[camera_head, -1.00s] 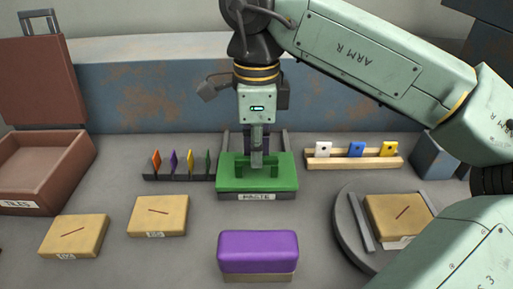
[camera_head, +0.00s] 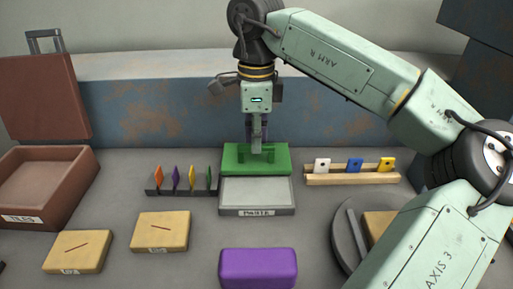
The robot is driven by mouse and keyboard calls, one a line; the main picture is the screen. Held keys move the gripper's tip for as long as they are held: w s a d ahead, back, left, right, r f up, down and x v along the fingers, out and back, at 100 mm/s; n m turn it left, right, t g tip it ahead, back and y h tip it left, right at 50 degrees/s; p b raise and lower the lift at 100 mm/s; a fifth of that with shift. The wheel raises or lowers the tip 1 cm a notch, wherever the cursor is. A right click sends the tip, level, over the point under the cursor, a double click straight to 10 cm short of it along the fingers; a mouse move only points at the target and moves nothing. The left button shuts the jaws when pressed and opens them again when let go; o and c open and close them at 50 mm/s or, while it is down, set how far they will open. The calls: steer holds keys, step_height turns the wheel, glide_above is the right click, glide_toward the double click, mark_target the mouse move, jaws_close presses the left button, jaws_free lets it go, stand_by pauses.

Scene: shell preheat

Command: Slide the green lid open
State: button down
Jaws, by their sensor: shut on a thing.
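The green lid (camera_head: 276,167) lies at the back of the grey box labelled PASTE (camera_head: 257,211), behind its open top. The box's pale inside (camera_head: 257,192) is uncovered toward the front. My gripper (camera_head: 256,150) points down at the middle of the lid and is shut on the lid's raised green handle. The fingers hide part of the handle.
A rack of coloured tags (camera_head: 181,191) stands just left of the box, and a wooden rack (camera_head: 352,180) with tags stands right. A purple block (camera_head: 258,268) is in front. Two tan slotted blocks (camera_head: 160,232) lie front left. A brown open case (camera_head: 40,190) is far left. A blue rusty wall (camera_head: 150,110) stands behind.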

steer(key=shift+w, duration=0.25)
steer(key=c, duration=1.6)
jaws_free()
steer(key=shift+c, duration=0.2)
step_height(320, 180, up, 12)
steer(key=shift+s, duration=0.1)
